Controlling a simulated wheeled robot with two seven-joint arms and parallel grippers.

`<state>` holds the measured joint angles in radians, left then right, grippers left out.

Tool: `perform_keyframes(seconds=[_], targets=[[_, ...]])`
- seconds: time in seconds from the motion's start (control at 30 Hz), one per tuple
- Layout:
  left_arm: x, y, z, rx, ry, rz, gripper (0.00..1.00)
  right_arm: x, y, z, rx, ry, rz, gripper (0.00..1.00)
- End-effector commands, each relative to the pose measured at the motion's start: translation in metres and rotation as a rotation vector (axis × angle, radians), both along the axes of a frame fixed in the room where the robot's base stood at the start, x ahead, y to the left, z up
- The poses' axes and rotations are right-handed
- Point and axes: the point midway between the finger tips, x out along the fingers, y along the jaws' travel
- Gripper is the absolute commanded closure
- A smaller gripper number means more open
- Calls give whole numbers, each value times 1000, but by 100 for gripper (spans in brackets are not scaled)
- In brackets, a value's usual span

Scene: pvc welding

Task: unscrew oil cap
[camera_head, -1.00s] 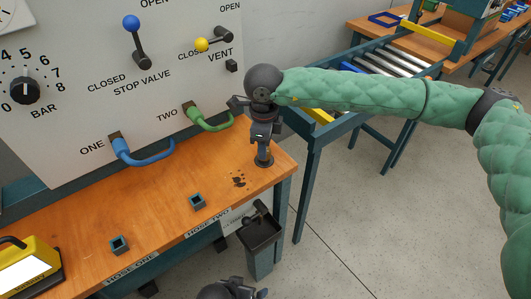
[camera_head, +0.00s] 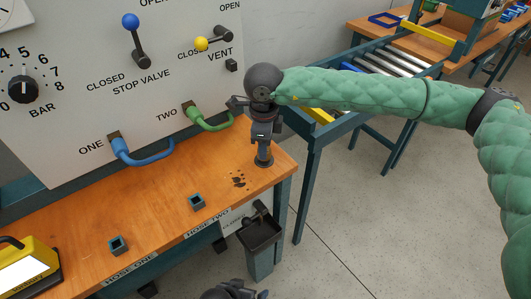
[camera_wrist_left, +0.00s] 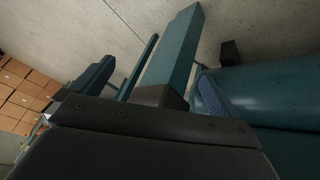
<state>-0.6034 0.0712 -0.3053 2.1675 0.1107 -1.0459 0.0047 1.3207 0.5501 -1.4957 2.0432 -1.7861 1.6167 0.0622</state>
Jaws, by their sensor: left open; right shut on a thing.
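My right gripper (camera_head: 264,138) points down over the right end of the wooden workbench (camera_head: 120,221). It is shut on a dark upright fitting (camera_head: 264,159) on the bench top, which I take for the oil cap. The fingers hide most of the cap, and its thread cannot be seen. Dark stains (camera_head: 239,179) lie on the wood just left of it. My left gripper (camera_head: 236,290) is at the bottom edge of the head view, low in front of the bench, away from the cap. It is open and partly cut off.
A panel with levers, a blue hose (camera_head: 145,153) and a green hose (camera_head: 210,120) stands behind the bench. A yellow device (camera_head: 27,270) sits at left.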

Motion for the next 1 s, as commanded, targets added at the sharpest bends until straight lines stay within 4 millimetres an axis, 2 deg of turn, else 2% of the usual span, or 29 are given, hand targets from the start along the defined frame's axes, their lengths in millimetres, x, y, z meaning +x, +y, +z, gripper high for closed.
perform_keyframes(seconds=[0.6,1.0], targets=[[-1,-1,-19,-1,-4,4,0,0,0,-1,0,0,25,96],[2,-1,-23,-5,-22,9,0,0,0,-1,0,0,42,96]])
